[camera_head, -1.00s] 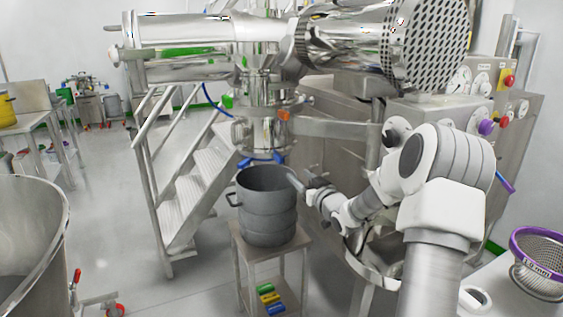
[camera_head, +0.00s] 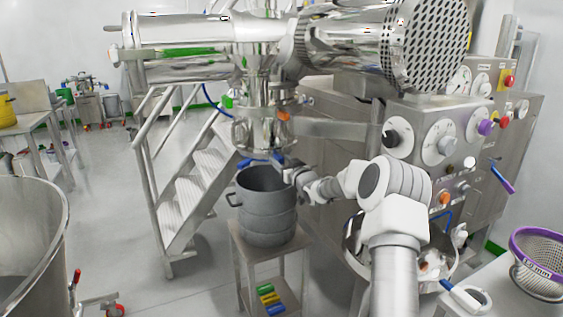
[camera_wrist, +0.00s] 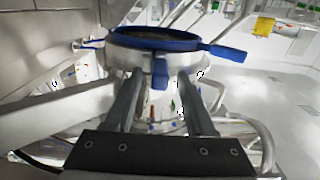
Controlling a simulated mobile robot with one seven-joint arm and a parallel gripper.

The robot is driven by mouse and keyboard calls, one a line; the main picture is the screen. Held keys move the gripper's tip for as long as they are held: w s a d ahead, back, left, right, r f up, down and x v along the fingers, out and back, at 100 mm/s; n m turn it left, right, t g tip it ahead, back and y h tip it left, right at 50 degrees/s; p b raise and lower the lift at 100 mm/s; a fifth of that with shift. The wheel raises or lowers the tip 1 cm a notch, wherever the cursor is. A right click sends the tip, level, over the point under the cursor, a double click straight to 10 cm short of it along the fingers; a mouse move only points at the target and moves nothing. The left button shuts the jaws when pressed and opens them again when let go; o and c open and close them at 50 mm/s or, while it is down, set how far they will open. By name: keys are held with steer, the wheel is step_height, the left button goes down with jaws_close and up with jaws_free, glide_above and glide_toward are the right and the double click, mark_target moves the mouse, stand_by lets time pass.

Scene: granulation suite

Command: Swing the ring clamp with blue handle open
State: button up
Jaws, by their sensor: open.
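The blue ring clamp (camera_wrist: 150,40) circles the lower rim of a steel vessel in the wrist view. A blue handle (camera_wrist: 228,53) sticks out from it to the right, and a short blue tab (camera_wrist: 160,70) hangs at its front. My gripper (camera_wrist: 160,80) is open, its two dark fingers pointing at the ring. The tab appears in the gap between the fingertips; whether they touch it I cannot tell. In the head view my gripper (camera_head: 280,162) is beside the blue clamp (camera_head: 258,158), above the grey bucket, and covers part of it.
A grey bucket (camera_head: 267,214) stands under the clamp on a small steel stand (camera_head: 238,245). Steel stairs (camera_head: 200,185) rise to the left. The machine cabinet with dials (camera_head: 440,138) is at the right.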

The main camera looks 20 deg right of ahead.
jaws_close()
stand_by(0.3)
stand_by(1.2)
